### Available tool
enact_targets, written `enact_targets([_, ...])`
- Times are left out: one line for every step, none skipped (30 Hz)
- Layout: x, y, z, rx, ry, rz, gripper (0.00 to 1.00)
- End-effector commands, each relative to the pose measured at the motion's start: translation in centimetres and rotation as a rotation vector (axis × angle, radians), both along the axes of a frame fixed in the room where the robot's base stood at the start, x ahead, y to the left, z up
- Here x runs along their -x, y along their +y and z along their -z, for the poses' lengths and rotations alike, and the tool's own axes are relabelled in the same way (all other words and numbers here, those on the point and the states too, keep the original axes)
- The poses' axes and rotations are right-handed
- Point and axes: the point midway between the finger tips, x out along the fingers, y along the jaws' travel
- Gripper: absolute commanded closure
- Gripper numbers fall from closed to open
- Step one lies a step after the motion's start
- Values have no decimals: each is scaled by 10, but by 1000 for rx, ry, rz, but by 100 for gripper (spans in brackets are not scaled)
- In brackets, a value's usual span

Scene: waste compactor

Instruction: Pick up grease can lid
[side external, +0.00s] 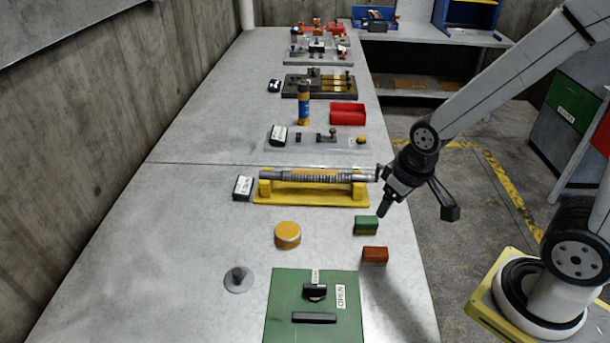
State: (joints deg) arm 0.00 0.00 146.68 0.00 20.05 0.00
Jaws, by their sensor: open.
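A grey disc with a dark knob (239,280) lies flat on the near left of the table in the side external view; it looks like the grease can lid. A short round orange-yellow can (288,235) stands behind it and to its right. My gripper (398,190) is open and empty, above the table's right edge. It is to the right of the can and the disc and well apart from both.
A green block (366,226) and a red block (375,255) stand below my gripper. A green panel with dark handles (313,306) lies at the front. A yellow cradle (268,192) holds a long rod behind the can. The table around the disc is clear.

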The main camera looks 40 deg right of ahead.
Motion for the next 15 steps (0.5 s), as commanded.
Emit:
enact_targets([0,0,0,0,0,0,29])
enact_targets([0,0,0,0,0,1,29])
enact_targets([-1,1,0,-2,0,3,29])
enact_targets([-2,1,0,-2,1,6,29])
enact_targets([-3,2,0,-3,2,10,29])
enact_targets([-5,3,0,-7,4,17,29])
enact_targets([-7,4,0,-9,6,26,29])
enact_targets([-10,6,0,-12,8,35,29])
enact_targets([-14,8,0,-18,11,52,29])
enact_targets([-18,11,-1,-23,14,66,29])
enact_targets([-22,14,-1,-28,18,82,29])
enact_targets([-28,18,0,-36,25,106,29])
enact_targets([-33,21,-1,-42,28,128,29])
enact_targets([-38,25,0,-49,34,150,29])
enact_targets([-45,31,0,-57,43,183,29])
